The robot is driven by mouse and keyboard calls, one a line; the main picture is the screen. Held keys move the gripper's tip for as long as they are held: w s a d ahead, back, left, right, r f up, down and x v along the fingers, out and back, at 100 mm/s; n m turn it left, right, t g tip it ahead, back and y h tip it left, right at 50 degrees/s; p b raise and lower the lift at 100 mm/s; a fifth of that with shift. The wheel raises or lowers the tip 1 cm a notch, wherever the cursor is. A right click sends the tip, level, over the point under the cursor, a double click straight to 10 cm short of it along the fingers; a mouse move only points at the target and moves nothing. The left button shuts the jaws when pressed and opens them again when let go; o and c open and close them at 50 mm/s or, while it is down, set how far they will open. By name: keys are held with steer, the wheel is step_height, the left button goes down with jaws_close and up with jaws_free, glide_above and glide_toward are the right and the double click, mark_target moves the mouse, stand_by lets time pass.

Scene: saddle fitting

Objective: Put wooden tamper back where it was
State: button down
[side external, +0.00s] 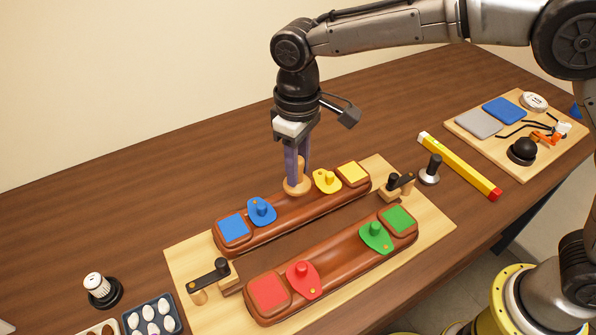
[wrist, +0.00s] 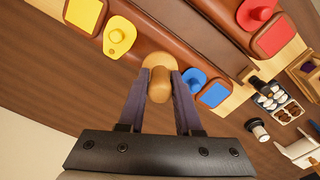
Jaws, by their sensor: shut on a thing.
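The wooden tamper (side external: 297,187) is light wood with a knob handle and a round base. My gripper (side external: 298,172) points down and is shut on its handle, above the far brown saddle bar (side external: 292,207). In the wrist view the tamper (wrist: 158,82) sits between the two fingers of my gripper (wrist: 160,88). It is between the blue piece (side external: 261,211) and the yellow piece (side external: 327,181). I cannot tell whether its base touches the bar.
A near brown bar (side external: 333,262) carries red and green pieces. Black-handled clamps (side external: 210,275) stand at the board's ends. A black-handled tamper (side external: 430,170), a yellow level (side external: 459,165) and a tool board (side external: 480,124) lie right. An egg tray (side external: 152,317) is front left. The table behind is clear.

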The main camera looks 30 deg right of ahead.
steer(key=shift+r, duration=0.65)
